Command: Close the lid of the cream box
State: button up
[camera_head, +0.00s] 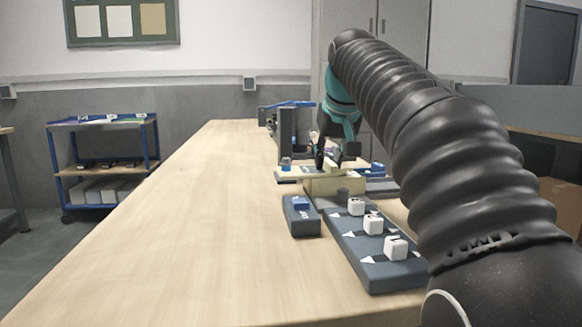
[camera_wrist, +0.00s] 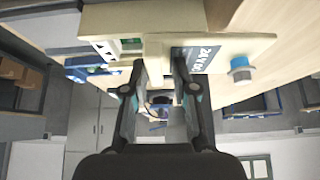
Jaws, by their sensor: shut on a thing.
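The cream box (camera_head: 337,187) stands on the bench beyond the row of white cubes, and its cream body is at the top of the wrist view (camera_wrist: 145,16). A cream plate (camera_head: 298,176) lies roughly level just beyond the box; in the wrist view it (camera_wrist: 232,50) carries a "24V DC" label and a blue knob. I cannot tell for certain whether this plate is the lid. My gripper (camera_head: 330,164) points down over the plate, shut on a small cream tab (camera_head: 331,166). In the wrist view the fingers (camera_wrist: 158,78) flank a cream part, mostly hidden.
A dark grey panel with several white cubes (camera_head: 373,224) lies in front of the box. A small grey block with a blue button (camera_head: 301,203) sits beside it. Dark upright equipment (camera_head: 288,130) stands behind. The left bench top (camera_head: 200,220) is clear.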

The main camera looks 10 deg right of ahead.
aim_at(353, 173)
jog(key=shift+d+f+p, duration=0.2)
jog(key=shift+d, duration=0.8)
jog(key=shift+d+f+p, duration=0.15)
jog(key=shift+d+p, duration=0.05)
jog(key=shift+d, duration=0.8)
jog(key=shift+d+f+p, duration=0.2)
jog(key=shift+d, duration=0.8)
jog(key=o, duration=0.9)
jog(key=shift+w, duration=0.1)
jog(key=shift+c, duration=0.2)
jog(key=shift+r, duration=0.25)
jog(key=shift+r+p, duration=2.95)
jog(key=shift+r, duration=0.2)
